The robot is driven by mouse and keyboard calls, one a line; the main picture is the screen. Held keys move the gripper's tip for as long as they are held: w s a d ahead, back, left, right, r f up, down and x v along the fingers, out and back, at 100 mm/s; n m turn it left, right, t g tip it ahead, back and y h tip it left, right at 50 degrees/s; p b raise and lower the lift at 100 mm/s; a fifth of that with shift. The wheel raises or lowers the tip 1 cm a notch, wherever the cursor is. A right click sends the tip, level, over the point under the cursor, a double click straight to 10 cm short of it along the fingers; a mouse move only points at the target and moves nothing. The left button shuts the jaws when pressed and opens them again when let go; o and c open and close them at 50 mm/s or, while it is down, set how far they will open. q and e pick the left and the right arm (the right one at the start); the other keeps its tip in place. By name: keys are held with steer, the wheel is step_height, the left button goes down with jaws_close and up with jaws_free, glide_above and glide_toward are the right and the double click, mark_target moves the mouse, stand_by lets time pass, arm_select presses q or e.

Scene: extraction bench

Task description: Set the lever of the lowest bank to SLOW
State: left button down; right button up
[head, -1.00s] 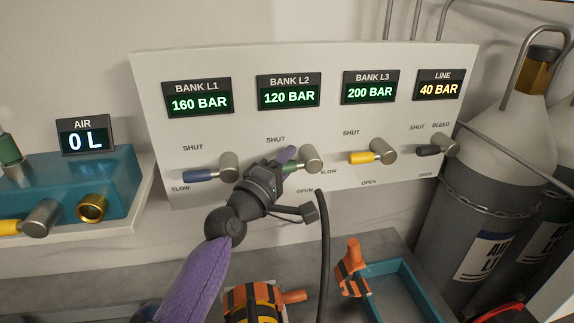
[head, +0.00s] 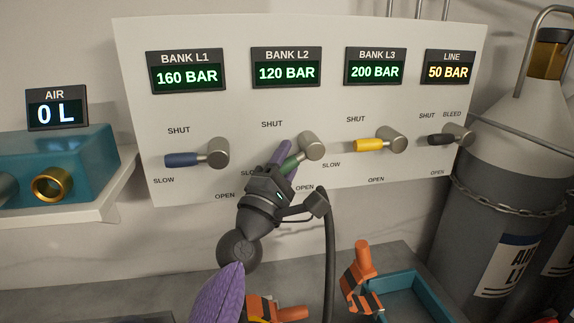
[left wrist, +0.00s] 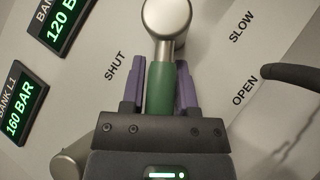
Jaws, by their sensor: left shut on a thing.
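The lowest reading is 120 BAR on the BANK L2 display (head: 287,68). Below it is a green-handled lever (head: 290,164) on a round metal hub (head: 311,145). The handle points down and left from the hub. My left gripper (head: 283,160), with purple fingers, is shut on this handle. The left wrist view shows the green handle (left wrist: 160,88) between the two fingers, hub beyond. The bank's SHUT mark is above left and OPEN below; its SLOW mark is partly hidden by my gripper, so exact alignment cannot be told. My right gripper is not in view.
The blue lever (head: 182,159) of L1 and yellow lever (head: 369,145) of L3 flank it, both pointing left. A black hose (head: 329,250) hangs close right of my gripper. Orange-and-black striped items (head: 360,278) and a teal tray (head: 408,300) are below.

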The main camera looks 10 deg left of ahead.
arm_select(q)
steer(key=shift+f, duration=0.1)
steer(key=c, duration=0.6)
jaws_free()
steer(key=shift+o, duration=1.2)
steer(key=v, duration=1)
